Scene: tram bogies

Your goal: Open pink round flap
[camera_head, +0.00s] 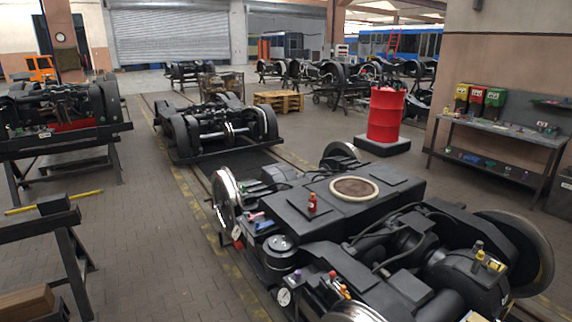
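A black tram bogie (395,235) fills the lower right of the head view. On its top is a round brownish disc (354,188) inside a cream ring, lying flat. I cannot tell whether this disc is the pink round flap. A small pink item (257,216) sits at the bogie's left side, too small to make out its shape. Neither of my grippers shows in this view.
Another bogie (220,128) sits further back on the track. Paved floor on the left is partly free.

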